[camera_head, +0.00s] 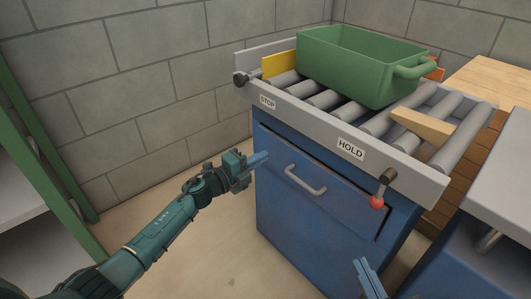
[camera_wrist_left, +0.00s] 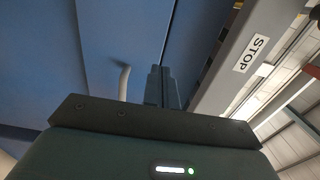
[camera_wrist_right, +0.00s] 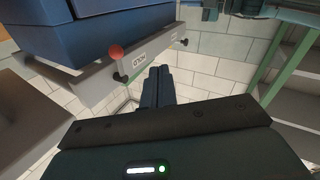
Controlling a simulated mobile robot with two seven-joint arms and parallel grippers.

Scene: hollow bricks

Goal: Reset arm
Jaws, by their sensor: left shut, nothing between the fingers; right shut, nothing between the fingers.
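My left arm reaches in from the left in the head view. My left gripper (camera_head: 258,160) is shut and empty, close to the upper left part of the blue cabinet front (camera_head: 290,213). In the left wrist view its fingers (camera_wrist_left: 162,88) are together, with the cabinet's handle and the STOP label beyond. I cannot tell whether it touches the cabinet. My right gripper (camera_head: 369,278) is at the bottom edge of the head view, in front of the cabinet. In the right wrist view its fingers (camera_wrist_right: 157,87) are together and empty.
A roller conveyor (camera_head: 325,119) tops the cabinet, carrying a green bin (camera_head: 350,70). A red-knobbed lever (camera_head: 376,202) sticks out at the HOLD label (camera_head: 351,148). A green-framed shelf (camera_head: 35,160) stands at left, a grey-topped counter (camera_head: 505,170) at right. The floor between shelf and cabinet is clear.

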